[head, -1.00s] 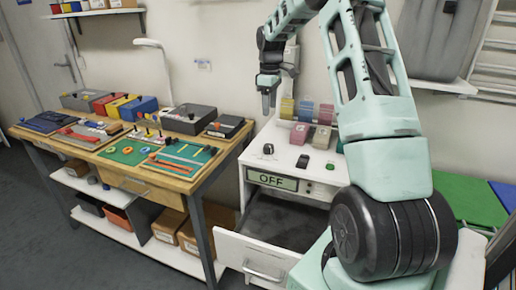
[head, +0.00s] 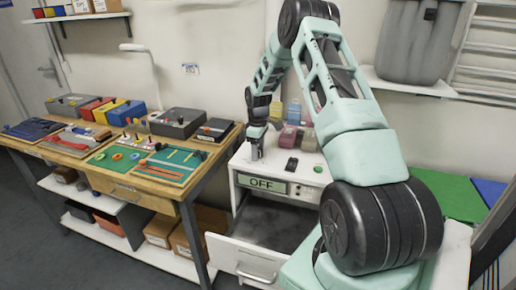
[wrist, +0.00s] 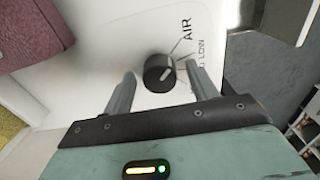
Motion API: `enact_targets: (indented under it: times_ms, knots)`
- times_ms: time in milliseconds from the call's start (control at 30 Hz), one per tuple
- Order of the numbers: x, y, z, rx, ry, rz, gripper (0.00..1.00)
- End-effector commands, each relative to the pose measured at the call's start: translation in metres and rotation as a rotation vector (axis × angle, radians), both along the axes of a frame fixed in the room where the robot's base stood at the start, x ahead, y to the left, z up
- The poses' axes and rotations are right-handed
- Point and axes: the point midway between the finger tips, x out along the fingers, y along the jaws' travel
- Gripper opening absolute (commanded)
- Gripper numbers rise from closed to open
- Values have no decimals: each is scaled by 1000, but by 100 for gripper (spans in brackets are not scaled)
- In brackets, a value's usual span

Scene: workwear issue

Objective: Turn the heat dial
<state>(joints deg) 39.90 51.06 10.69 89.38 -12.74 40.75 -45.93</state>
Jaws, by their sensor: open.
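The dial (wrist: 159,73) is a round black knob with a pale pointer line, set in a white panel (wrist: 100,60). Printing beside it reads "AIR" and "LOW", with another label partly hidden by a finger. My gripper (wrist: 160,69) is open, with one finger on each side of the dial in the wrist view. I cannot tell whether the fingers touch it. In the head view my gripper (head: 257,152) is low over the white cabinet's top, and it hides the dial there. The display (head: 262,183) on the cabinet front reads "OFF".
A black rocker-like control (head: 291,166) and a green button (head: 318,169) sit right of my gripper. Pink boxes (head: 289,138) stand behind. The cabinet's drawer (head: 245,258) is open below. A wooden workbench (head: 165,190) with boards and boxes stands to the left.

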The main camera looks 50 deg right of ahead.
Motion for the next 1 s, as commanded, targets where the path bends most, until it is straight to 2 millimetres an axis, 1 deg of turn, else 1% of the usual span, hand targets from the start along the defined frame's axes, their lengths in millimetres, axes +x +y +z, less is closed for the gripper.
enact_targets:
  times_ms: [233, 267, 300, 367, 400, 633, 767, 1000]
  knots:
    - [0, 0, -1, 0, 0, 0, 58]
    - [0, 0, -1, 0, 0, 0, 53]
    - [0, 0, -1, 0, 0, 0, 42]
    - [0, 0, -1, 0, 0, 0, 25]
    - [0, 0, -1, 0, 0, 0, 14]
    - [0, 0, -1, 0, 0, -9, 14]
    - [0, 0, -1, 0, 0, -45, 14]
    - [0, 0, -1, -1, 1, -185, 14]
